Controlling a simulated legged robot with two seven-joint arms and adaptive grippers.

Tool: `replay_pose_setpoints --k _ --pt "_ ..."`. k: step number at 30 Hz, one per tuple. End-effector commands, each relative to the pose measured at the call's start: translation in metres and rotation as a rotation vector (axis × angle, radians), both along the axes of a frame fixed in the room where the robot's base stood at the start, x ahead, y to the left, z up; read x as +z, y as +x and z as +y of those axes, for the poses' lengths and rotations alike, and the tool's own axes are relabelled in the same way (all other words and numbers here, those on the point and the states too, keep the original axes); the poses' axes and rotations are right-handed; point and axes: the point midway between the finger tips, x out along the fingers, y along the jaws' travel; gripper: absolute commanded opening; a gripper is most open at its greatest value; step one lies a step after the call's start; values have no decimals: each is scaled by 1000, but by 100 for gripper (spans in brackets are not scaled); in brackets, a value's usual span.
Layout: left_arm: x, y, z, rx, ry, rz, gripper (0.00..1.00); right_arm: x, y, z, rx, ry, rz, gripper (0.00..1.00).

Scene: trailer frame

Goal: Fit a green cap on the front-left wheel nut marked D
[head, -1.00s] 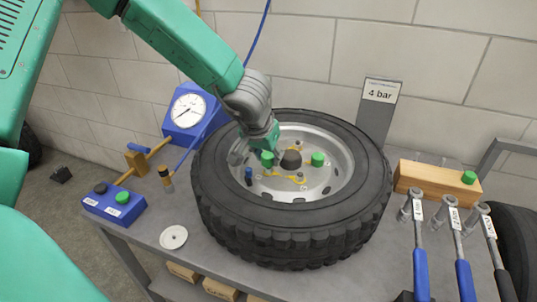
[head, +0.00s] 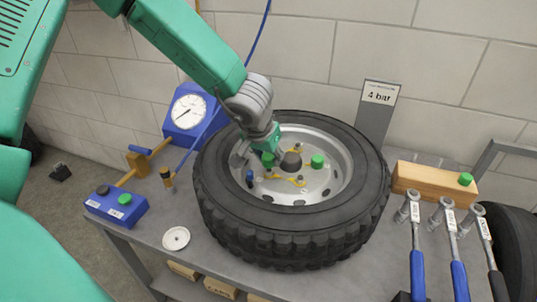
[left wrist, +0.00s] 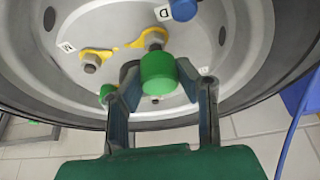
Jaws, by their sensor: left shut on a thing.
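My left gripper (head: 267,147) is over the left part of the wheel's (head: 232,212) rim. It is shut on a green cap (left wrist: 157,73), which shows between the two fingers in the left wrist view and below the gripper in the head view (head: 267,159). Past the cap, a bare nut (left wrist: 153,38) has a yellow pointer. A label D (left wrist: 163,13) sits between that nut and a blue cap (left wrist: 183,9). Another green cap (head: 317,160) is right of the dark hub (head: 291,160). I cannot tell whether the held cap touches a nut. My right gripper is not in view.
A wooden block (head: 435,181) with a green cap stands right of the tyre, behind several torque wrenches (head: 417,255). A blue box (head: 117,207), a white round dish (head: 175,238) and a gauge (head: 187,110) are at left. A 4 bar sign (head: 380,95) stands behind.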

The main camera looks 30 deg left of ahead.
Motion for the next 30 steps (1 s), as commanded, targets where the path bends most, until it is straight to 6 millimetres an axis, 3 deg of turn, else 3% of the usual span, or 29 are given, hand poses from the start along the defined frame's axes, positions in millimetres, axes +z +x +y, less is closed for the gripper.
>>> replay_pose_setpoints --k 14,30 --pt "1 0 -7 -1 3 -1 16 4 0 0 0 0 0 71" --pt "-18 0 -5 -1 1 -1 16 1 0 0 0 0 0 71"
